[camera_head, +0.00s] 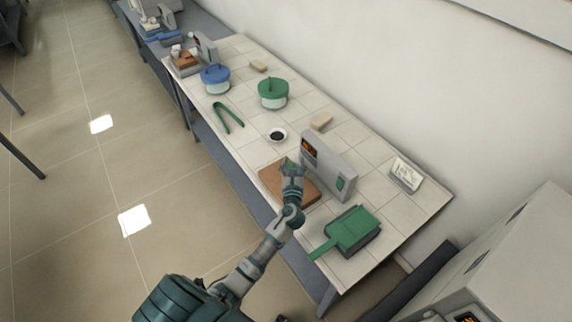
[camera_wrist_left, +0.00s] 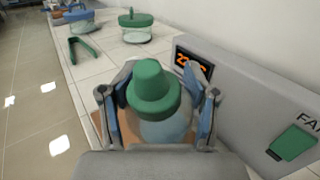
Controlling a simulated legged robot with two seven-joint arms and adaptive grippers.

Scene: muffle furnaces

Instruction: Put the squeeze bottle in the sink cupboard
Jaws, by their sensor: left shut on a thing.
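The squeeze bottle (camera_wrist_left: 152,95), with a green stepped cap and a pale translucent body, stands between my left fingers in the left wrist view. My left gripper (camera_head: 291,168) is shut on it, over the brown board on the bench. In the head view the bottle is mostly hidden by the gripper; only a bit of green shows. The lower part of the bottle is hidden, so I cannot tell whether it touches the board. My right gripper is not in view. No sink cupboard can be made out.
A grey device with an orange display (camera_head: 326,165) stands close right of the gripper.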

